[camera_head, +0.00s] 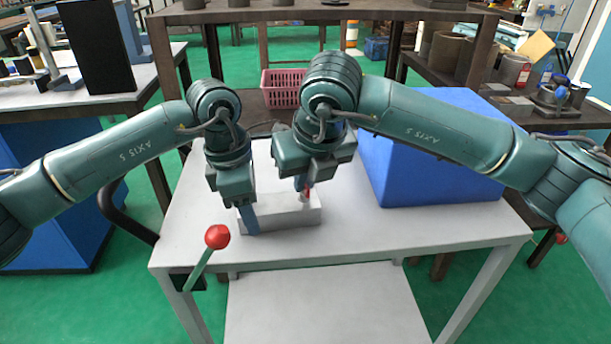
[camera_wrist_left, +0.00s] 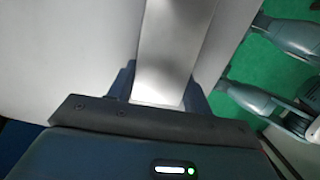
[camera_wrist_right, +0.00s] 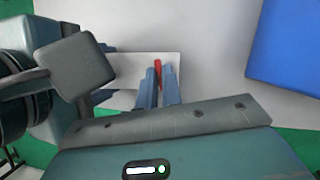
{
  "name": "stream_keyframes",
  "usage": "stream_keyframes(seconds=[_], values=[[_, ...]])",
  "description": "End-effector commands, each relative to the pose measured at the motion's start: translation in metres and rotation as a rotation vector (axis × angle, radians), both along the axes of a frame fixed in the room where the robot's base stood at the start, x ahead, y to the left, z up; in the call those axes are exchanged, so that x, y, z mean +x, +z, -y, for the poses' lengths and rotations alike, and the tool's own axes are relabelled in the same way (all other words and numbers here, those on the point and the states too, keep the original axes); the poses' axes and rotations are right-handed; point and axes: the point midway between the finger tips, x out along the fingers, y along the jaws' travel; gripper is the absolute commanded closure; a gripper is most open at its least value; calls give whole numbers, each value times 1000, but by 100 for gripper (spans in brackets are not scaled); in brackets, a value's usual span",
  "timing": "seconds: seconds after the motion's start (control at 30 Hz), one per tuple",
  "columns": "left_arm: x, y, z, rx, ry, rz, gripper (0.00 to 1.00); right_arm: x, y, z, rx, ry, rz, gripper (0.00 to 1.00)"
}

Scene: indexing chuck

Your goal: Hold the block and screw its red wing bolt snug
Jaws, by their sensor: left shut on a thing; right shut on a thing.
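The block (camera_head: 282,217) is a pale grey, long box lying on the white table. My left gripper (camera_head: 249,219) is shut on the block's left end from above; the block also shows between its fingers in the left wrist view (camera_wrist_left: 172,50). The red wing bolt (camera_head: 306,193) stands at the block's right part, mostly hidden by my right gripper (camera_head: 302,190). My right gripper points down and is shut on the wing bolt; in the right wrist view the red wing (camera_wrist_right: 168,82) shows at the blue fingers. How deep the bolt sits is hidden.
A large blue box (camera_head: 430,150) stands on the table to the right of my right gripper. A lever with a red ball knob (camera_head: 217,237) rises at the table's front left. The white table (camera_head: 400,235) is clear at the front right. A pink basket (camera_head: 283,87) is behind.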

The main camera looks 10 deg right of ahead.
Motion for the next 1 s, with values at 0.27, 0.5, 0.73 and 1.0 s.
stream_keyframes(seconds=[0.27, 0.5, 0.73, 1.0], values=[[-1, -2, 0, 3, 1, -3, 72, -1, 0, -3, 0, -217, -1, 100], [-1, -2, 0, 3, 1, -3, 72, 0, 0, -2, 1, -322, 1, 100], [0, -2, 0, 3, 1, -3, 72, 0, 0, -2, 0, -321, 1, 92], [0, -2, 0, 3, 1, -3, 72, 0, 0, -2, 1, -320, 1, 71]])
